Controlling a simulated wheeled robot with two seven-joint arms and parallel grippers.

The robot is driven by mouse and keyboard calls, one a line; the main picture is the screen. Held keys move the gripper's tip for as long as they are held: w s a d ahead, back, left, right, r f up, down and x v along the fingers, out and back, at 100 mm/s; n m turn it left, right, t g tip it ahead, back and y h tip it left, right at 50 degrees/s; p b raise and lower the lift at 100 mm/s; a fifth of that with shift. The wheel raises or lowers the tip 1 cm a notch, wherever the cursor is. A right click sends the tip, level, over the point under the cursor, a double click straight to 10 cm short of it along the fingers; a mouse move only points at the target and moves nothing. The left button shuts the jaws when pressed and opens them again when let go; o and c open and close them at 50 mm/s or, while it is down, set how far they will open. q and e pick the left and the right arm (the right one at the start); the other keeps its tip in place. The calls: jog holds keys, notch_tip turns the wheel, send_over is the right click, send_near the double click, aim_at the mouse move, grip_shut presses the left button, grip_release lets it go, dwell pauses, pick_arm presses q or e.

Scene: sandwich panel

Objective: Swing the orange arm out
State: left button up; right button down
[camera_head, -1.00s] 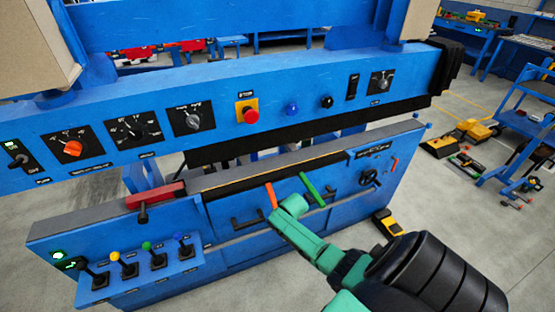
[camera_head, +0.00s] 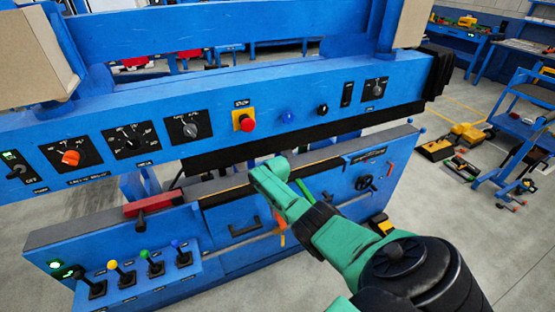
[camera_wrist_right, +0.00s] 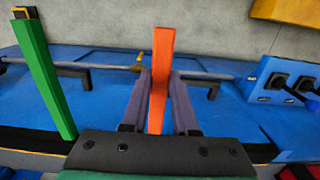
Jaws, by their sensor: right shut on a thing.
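The orange arm (camera_wrist_right: 160,60) is a flat bar on the blue front of the machine. In the right wrist view it stands between the two grey-purple fingers of my right gripper (camera_wrist_right: 159,78), which is shut on it. In the head view my green right gripper (camera_head: 268,178) covers most of it, and only a bit of orange (camera_head: 281,236) shows below. A green arm (camera_wrist_right: 45,75) stands to the left in the wrist view, apart from the fingers. In the head view it is partly behind my gripper (camera_head: 304,190). My left gripper is in neither view.
A red handle (camera_head: 153,200) and several coloured-knob levers (camera_head: 135,268) are on the machine's left. The blue beam with dials and a red stop button (camera_head: 247,124) spans above. Grey floor lies open in front.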

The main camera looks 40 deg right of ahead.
aim_at(277, 213)
jog(key=c, duration=0.7)
grip_release()
notch_tip(277, 213, up, 5)
jog(key=shift+w+r+p, duration=0.1)
jog(key=shift+w+p, duration=0.05)
jog(key=shift+p, duration=0.95)
notch_tip(277, 213, up, 9)
jog(key=shift+r, duration=0.2)
